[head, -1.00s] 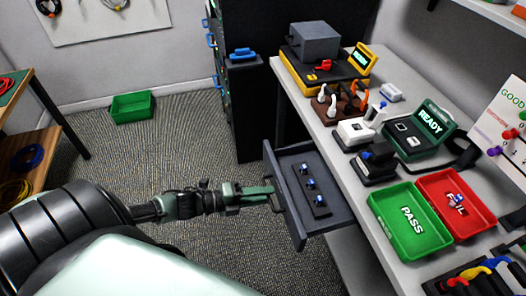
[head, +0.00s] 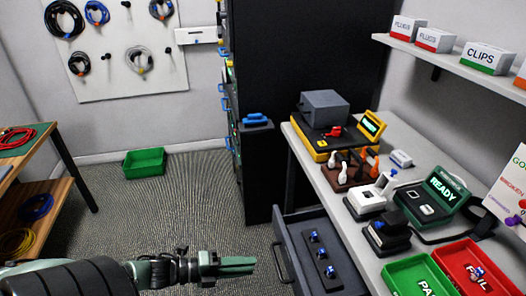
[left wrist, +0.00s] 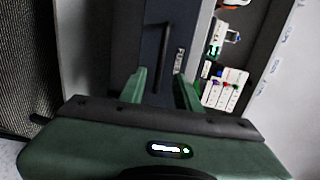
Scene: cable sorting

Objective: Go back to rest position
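My left gripper (head: 238,265) is at the lower middle of the head view, left of the open drawer (head: 290,240) and apart from its handle (head: 277,262). In the left wrist view its two green fingers (left wrist: 161,90) stand apart with nothing gripped between them. The dark drawer front with its handle (left wrist: 161,58) shows beyond the fingertips. The drawer holds a dark strip with several blue-and-white connectors (head: 322,254). My right gripper is not in view.
The workbench (head: 345,218) on the right carries the READY device (head: 445,190), a green tray (head: 412,277) and a red tray (head: 470,262). A green bin (head: 145,163) lies on the floor. A wooden table (head: 50,165) stands at the left. Floor between is clear.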

